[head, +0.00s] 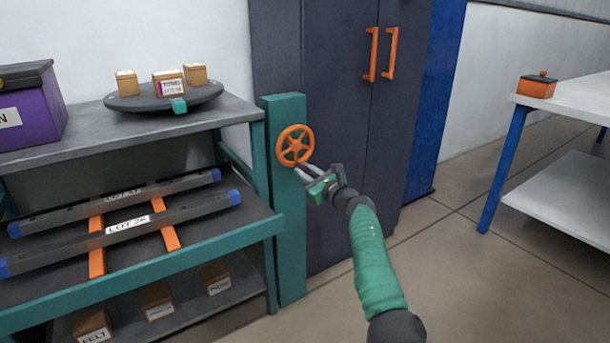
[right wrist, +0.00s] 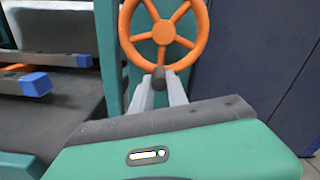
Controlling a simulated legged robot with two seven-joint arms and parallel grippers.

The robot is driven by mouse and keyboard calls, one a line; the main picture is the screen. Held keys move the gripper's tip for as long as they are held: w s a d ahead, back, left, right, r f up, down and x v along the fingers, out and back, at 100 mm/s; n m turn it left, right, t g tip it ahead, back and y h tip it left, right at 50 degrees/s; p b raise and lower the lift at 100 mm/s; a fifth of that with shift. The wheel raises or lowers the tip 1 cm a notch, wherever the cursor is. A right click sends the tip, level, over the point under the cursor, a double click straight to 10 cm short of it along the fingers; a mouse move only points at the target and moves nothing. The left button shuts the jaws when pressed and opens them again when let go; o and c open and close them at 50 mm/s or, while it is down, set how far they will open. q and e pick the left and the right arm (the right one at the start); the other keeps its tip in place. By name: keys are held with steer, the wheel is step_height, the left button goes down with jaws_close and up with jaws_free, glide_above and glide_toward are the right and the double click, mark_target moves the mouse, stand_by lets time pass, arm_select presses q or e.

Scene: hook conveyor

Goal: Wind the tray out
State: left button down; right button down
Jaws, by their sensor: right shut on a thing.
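An orange spoked handwheel (head: 295,146) is mounted on a teal post (head: 291,225) at the right end of the rack. It also shows in the right wrist view (right wrist: 164,33). My right gripper (head: 306,169) is at the wheel's lower rim, its fingers shut on a short dark handle (right wrist: 163,76) there. Left of the post, a dark tray-like deck (head: 195,247) bears two dark bars with blue ends, one labelled LOT 26 (head: 170,213), lying across orange strips. I cannot tell how far this deck is out. My left gripper is not in view.
The rack's top holds a purple bin (head: 30,112) and a dark round turntable (head: 135,101) with small boxes. Labelled boxes sit on the bottom shelf. A dark cabinet (head: 335,110) stands behind the post. A white table (head: 575,97) is at right, with open floor between.

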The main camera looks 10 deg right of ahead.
steer(key=shift+w+d+f+n, duration=0.1)
steer(key=shift+d+f+n, duration=0.1)
steer(key=shift+d+n, duration=0.1)
stand_by(0.4)
steer(key=c, duration=1.4)
jaws_free()
steer(key=shift+w, duration=0.1)
steer(key=shift+c, duration=0.2)
steer(key=shift+o, duration=0.7)
steer(key=shift+r, duration=0.1)
steer(key=shift+b, duration=0.45)
steer(key=b+v, duration=0.4)
steer(key=v, duration=1.2)
steer(key=shift+s, duration=0.4)
